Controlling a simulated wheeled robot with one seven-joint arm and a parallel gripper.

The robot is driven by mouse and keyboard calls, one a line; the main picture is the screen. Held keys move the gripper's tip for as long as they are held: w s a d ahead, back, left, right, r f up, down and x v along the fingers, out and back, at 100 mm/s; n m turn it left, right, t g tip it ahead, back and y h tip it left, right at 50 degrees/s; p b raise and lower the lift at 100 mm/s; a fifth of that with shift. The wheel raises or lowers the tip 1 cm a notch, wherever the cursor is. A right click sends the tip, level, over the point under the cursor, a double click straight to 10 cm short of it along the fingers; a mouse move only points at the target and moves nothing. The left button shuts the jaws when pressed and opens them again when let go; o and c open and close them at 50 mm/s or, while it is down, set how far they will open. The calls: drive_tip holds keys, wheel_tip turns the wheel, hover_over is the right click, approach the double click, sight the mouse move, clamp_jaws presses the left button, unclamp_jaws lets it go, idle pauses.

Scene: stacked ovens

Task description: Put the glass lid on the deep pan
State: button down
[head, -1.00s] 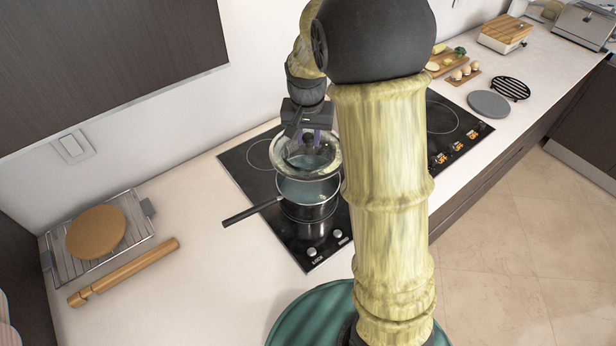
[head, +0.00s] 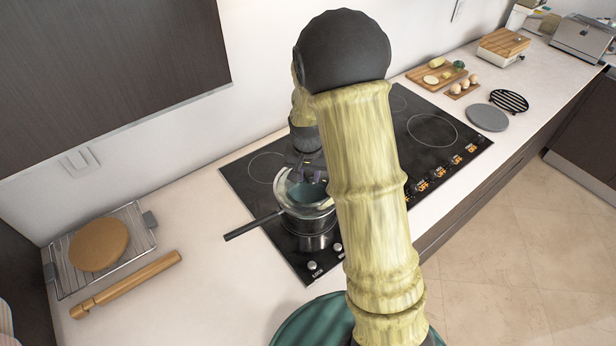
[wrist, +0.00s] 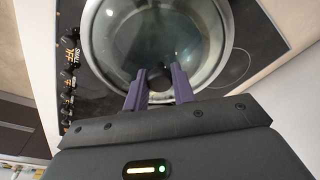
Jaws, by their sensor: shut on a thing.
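The glass lid (head: 281,190) has a pale rim and clear glass, and it overlaps the top of the deep pan. The deep pan (head: 312,224) is dark, with a long handle (head: 253,225) pointing left, and stands on the hob's front-left part. My gripper is shut on the lid's dark knob (wrist: 158,77); its purple fingers (wrist: 159,84) sit on either side of it in the wrist view. The lid (wrist: 222,50) fills the upper middle there. My arm hides the right side of the lid and pan, so I cannot tell whether the lid touches the pan's rim.
The black hob (head: 440,150) has knobs along its front edge. A wire rack with a round brown board (head: 98,244) and a rolling pin (head: 125,284) lie left. A grey disc (head: 487,117), a black trivet (head: 509,100) and food boards are right.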

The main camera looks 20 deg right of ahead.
sight(308, 187)
drive_tip(key=shift+f, duration=0.9)
drive_tip(key=shift+s, duration=0.1)
drive_tip(key=shift+f, duration=0.3)
drive_tip(key=c, duration=1.2)
unclamp_jaws()
drive_tip(key=shift+o, duration=0.2)
drive_tip(key=shift+r, duration=0.1)
drive_tip(key=shift+r, duration=0.55)
wheel_tip(308, 187, up, 11)
drive_tip(key=s+b, duration=0.1)
drive_tip(key=shift+s+a+r+b, duration=0.15)
drive_tip(key=shift+s+a+b, duration=0.15)
drive_tip(key=shift+a+b, duration=0.05)
